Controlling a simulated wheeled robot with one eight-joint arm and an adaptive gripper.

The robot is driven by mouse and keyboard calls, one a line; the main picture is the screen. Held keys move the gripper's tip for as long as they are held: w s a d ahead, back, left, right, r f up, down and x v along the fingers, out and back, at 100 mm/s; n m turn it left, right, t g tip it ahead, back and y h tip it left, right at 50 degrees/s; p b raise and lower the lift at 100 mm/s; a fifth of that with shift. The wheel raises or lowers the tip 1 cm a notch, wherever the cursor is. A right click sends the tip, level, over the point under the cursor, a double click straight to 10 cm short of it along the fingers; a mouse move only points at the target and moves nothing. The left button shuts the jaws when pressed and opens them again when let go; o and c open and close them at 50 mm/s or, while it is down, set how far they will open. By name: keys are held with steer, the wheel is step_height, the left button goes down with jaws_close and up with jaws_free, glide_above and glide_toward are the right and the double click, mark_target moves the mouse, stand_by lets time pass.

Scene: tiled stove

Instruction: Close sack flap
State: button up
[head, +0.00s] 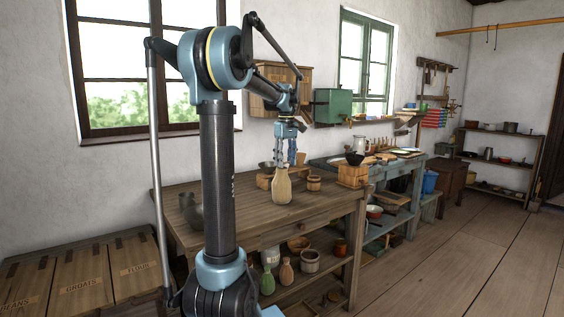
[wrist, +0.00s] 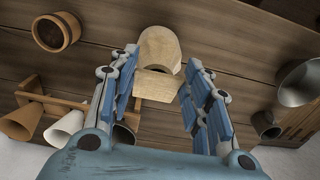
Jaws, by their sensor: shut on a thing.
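My gripper (head: 286,160) is above the wooden workbench (head: 205,222), its fingers pointing down. Its fingers are shut on the neck of a pale wooden bottle-shaped piece (head: 281,188). In the wrist view, this piece (wrist: 160,50) shows between the two blue fingers (wrist: 156,85), with a square end toward the camera. The piece looks upright and at or just above the bench top; I cannot tell if it touches. I cannot make out a sack with a flap. Labelled wooden panels reading "FLOUR" (head: 137,268), "GROATS" (head: 82,285) and "BEANS" (head: 22,295) lie flat at the lower left.
A small wooden cup (head: 314,183) and a wooden box (head: 352,174) stand on the bench. A grey jug (head: 190,212) is at its left end. Bottles and a bucket (head: 310,261) sit on the lower shelf. The floor at right (head: 440,265) is clear.

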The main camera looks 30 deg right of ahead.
mark_target(285, 171)
steer(key=t, duration=0.1)
steer(key=s+f+t, duration=0.1)
steer(key=t, duration=0.1)
steer(key=shift+s+f, duration=0.1)
steer(key=shift+f, duration=0.2)
steer(key=shift+s+f+t, duration=0.1)
steer(key=shift+f+t, duration=0.5)
steer(key=shift+t, duration=0.6)
steer(key=o, duration=1.1)
steer(key=shift+r, duration=0.1)
steer(key=v, duration=1.1)
steer(key=shift+s+d+r, duration=0.1)
steer(key=shift+d+r, duration=0.15)
steer(key=shift+r, duration=0.1)
